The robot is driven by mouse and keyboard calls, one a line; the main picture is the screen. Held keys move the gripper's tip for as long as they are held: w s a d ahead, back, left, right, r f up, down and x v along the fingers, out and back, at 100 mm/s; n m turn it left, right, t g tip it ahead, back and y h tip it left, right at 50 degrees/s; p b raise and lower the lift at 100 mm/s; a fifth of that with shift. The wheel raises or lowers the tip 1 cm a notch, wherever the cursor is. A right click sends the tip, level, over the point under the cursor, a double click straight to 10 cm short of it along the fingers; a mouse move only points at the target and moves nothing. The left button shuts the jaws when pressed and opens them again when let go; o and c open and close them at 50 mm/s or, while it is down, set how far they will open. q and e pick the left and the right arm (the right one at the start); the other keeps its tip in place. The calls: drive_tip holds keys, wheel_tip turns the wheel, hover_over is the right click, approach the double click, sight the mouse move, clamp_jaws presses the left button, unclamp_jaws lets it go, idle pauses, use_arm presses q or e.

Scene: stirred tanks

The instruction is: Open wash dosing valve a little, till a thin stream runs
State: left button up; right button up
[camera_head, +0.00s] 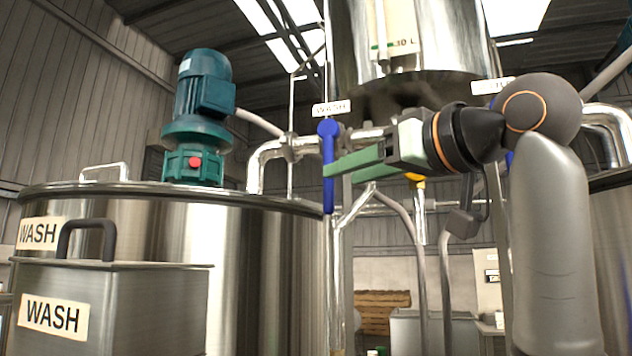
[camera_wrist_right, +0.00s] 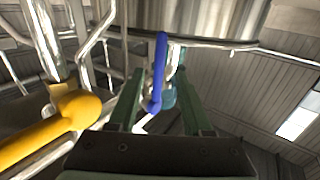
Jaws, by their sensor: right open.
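The wash dosing valve has a blue lever (camera_head: 328,165) that hangs straight down, across its metal pipe, under a small WASH label (camera_head: 331,108). My right gripper (camera_head: 342,174) reaches in from the right at the lever's height. Its green fingers are open, with their tips close to the lever. In the right wrist view the blue lever (camera_wrist_right: 159,75) shows between the two open fingers (camera_wrist_right: 159,76), with space on both sides. Contact cannot be made out. My left gripper is not in view.
A steel tank (camera_head: 265,255) stands below left, with a teal motor (camera_head: 202,105) on its lid. A WASH-marked box (camera_head: 110,305) stands in front. A steel vessel (camera_head: 450,40) hangs above my gripper. Pipes run close below it. A yellow handle (camera_wrist_right: 40,135) shows in the right wrist view.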

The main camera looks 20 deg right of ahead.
sight(325, 181)
drive_tip(key=p+x, duration=0.1)
drive_tip(key=x, duration=0.7)
drive_tip(key=shift+w+a, duration=0.1)
drive_tip(key=shift+w, duration=0.25)
clamp_jaws()
idle(1.0)
